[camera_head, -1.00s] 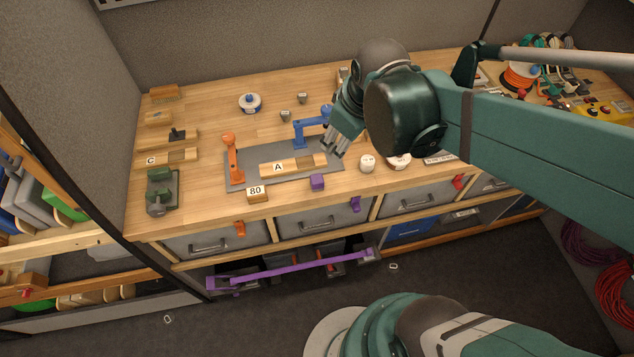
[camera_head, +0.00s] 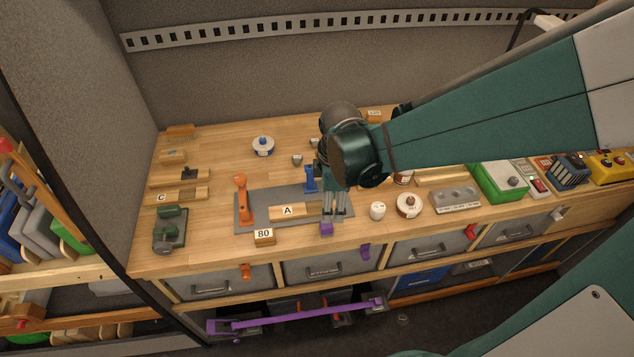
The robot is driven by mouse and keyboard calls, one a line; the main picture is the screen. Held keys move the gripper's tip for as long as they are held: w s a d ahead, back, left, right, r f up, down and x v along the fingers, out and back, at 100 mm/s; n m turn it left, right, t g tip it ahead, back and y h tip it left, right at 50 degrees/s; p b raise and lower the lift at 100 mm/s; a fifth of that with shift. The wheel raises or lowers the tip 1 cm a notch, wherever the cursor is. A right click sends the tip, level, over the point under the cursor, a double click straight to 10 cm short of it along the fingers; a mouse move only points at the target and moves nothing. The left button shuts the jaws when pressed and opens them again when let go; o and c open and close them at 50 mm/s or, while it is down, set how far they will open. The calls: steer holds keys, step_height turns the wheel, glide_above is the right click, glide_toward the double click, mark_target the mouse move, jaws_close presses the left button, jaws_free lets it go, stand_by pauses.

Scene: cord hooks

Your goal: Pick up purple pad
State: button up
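The purple pad (camera_head: 326,229) is a small purple block near the front edge of the wooden workbench, at the front edge of the grey mat. My gripper (camera_head: 336,215) points down just above and behind the pad, close to it. Its fingers look spread apart, with no object visible between them. Whether a fingertip touches the pad cannot be told from this view.
On the grey mat (camera_head: 245,222) stand an orange clamp (camera_head: 243,198), a blue clamp (camera_head: 310,179) and a wooden block marked A (camera_head: 287,211). A block marked 80 (camera_head: 264,237) lies left of the pad. A white cup (camera_head: 377,211) and a round roll (camera_head: 409,204) stand to the right.

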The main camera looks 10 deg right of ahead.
mark_target(326, 224)
steer(key=shift+w+a+f+n+g, duration=0.2)
steer(key=shift+f+n, duration=0.25)
steer(key=shift+f, duration=0.3)
steer(key=shift+s+a+f+n+g, duration=0.1)
steer(key=shift+a+f+n, duration=0.15)
steer(key=shift+f+n, duration=0.35)
steer(key=shift+f, duration=0.2)
steer(key=shift+f, duration=1.2)
steer(key=shift+f, duration=0.1)
steer(key=shift+a+f+b, duration=0.15)
steer(key=shift+f+b, duration=0.15)
steer(key=shift+f, duration=2.2)
steer(key=c, duration=0.9)
